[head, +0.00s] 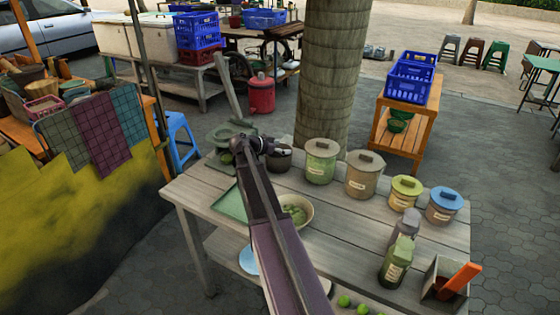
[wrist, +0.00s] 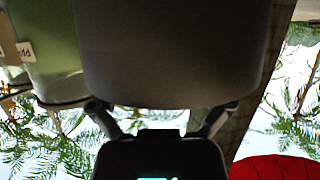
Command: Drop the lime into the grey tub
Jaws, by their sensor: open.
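Bright green limes (head: 344,300) lie near the front edge of the wooden table, at the bottom of the head view. A dark grey round pot (head: 280,160), which looks like the grey tub, stands towards the back of the table. My gripper (head: 281,149) is at this pot and covers part of it. In the wrist view the large dark grey body (wrist: 170,50) fills the top middle, with my open fingers (wrist: 167,107) spread to either side of its edge. I see no lime between the fingers. The inside of the pot is hidden.
Lidded jars (head: 321,162) stand right of the pot. A bowl with green contents (head: 298,211) and a green tray (head: 232,204) lie beside my arm. A mortar (head: 228,138) stands left of the pot. A metal box with an orange handle (head: 461,278) is at the right.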

